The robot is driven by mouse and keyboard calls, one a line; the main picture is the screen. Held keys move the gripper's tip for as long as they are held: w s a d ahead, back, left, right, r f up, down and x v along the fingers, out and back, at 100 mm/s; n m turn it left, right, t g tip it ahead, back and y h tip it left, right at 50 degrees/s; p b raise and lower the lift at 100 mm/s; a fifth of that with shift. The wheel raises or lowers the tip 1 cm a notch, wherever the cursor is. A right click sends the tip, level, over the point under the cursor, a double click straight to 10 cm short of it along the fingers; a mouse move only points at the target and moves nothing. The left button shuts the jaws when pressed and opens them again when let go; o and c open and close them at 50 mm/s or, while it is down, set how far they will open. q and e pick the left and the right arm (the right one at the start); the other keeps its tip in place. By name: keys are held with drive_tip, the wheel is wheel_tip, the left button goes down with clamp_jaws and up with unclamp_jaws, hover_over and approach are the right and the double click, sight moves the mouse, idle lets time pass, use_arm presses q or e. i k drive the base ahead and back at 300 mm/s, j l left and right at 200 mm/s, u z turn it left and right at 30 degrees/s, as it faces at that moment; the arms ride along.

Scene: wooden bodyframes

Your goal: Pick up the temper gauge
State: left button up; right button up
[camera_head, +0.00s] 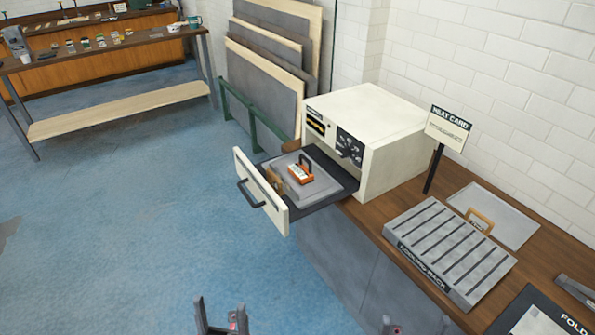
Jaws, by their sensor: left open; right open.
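A small orange block with a dark handle (301,173), perhaps the temper gauge, sits on a grey plate (322,188) in the pulled-out drawer (261,193) of a cream oven-like box (393,163). Its label is too small to read. A small tan piece (274,180) stands beside it near the drawer front. My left gripper (221,312) is open and empty at the bottom edge, below the drawer in the picture and apart from it. My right gripper (415,326) is open at the bottom edge, in front of the bench, mostly cut off.
The wooden bench (375,232) holds a grey slotted cooling rack (453,247), a "HEAT CARD" sign (447,130) and a grey tray (513,215) with a tan-framed piece (480,221). Large panels (262,88) lean on the wall behind. The blue floor at left is clear.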

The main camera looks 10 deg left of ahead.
sight(304, 176)
drive_tip(key=i+u, duration=0.3)
drive_tip(key=i, duration=0.25)
drive_tip(key=i+l+u, duration=0.1)
drive_tip(key=i+u, duration=0.2)
drive_tip(key=i, duration=0.25)
